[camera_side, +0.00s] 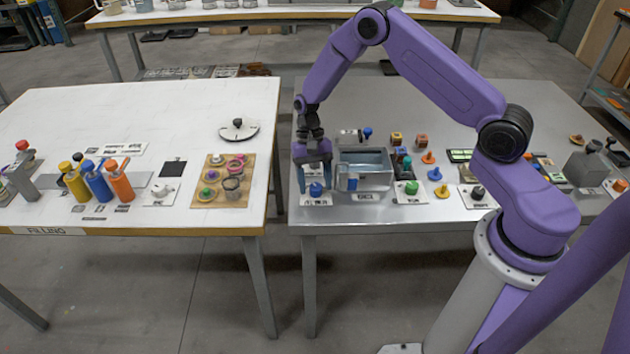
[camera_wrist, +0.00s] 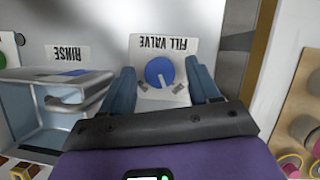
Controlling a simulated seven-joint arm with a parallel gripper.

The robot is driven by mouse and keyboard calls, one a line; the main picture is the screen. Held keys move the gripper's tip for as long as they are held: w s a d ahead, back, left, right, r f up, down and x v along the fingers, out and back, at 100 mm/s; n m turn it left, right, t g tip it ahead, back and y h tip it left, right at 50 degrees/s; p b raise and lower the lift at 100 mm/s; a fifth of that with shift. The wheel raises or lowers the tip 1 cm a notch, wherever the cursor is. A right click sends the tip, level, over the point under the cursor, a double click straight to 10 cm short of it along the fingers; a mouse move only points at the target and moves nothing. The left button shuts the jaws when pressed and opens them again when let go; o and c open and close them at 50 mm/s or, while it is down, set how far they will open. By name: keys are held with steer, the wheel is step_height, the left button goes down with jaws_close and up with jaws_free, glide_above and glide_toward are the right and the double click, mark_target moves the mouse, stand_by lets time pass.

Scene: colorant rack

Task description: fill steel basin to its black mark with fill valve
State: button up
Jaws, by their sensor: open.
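The fill valve is a blue round knob (camera_side: 316,189) on a white labelled plate at the left front of the steel table. In the wrist view the knob (camera_wrist: 159,72) lies between my fingers, with a pale pointer line on it. My gripper (camera_side: 314,180) is open, pointing down over the valve, with one finger on each side of the knob; contact cannot be told. The steel basin (camera_side: 376,183) stands just right of my gripper, and its rim also shows at left in the wrist view (camera_wrist: 85,76). Pale blue shows inside it. I cannot make out its black mark.
A blue knob (camera_side: 367,132) stands behind the basin, and a green knob (camera_side: 411,187) sits to its right. Orange and blue pieces stand further right. A gap separates this table from the white table (camera_side: 60,110), which holds coloured bottles and a wooden board (camera_side: 208,200).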

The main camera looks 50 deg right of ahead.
steer(key=c, duration=1)
steer(key=shift+a+n+h, duration=0.15)
steer(key=shift+n+h, duration=0.65)
steer(key=shift+n, duration=1.3)
steer(key=shift+c, duration=0.2)
steer(key=o, duration=1)
steer(key=shift+g, duration=0.3)
steer(key=shift+o, duration=0.2)
steer(key=v, duration=1.7)
steer(key=shift+r, duration=0.25)
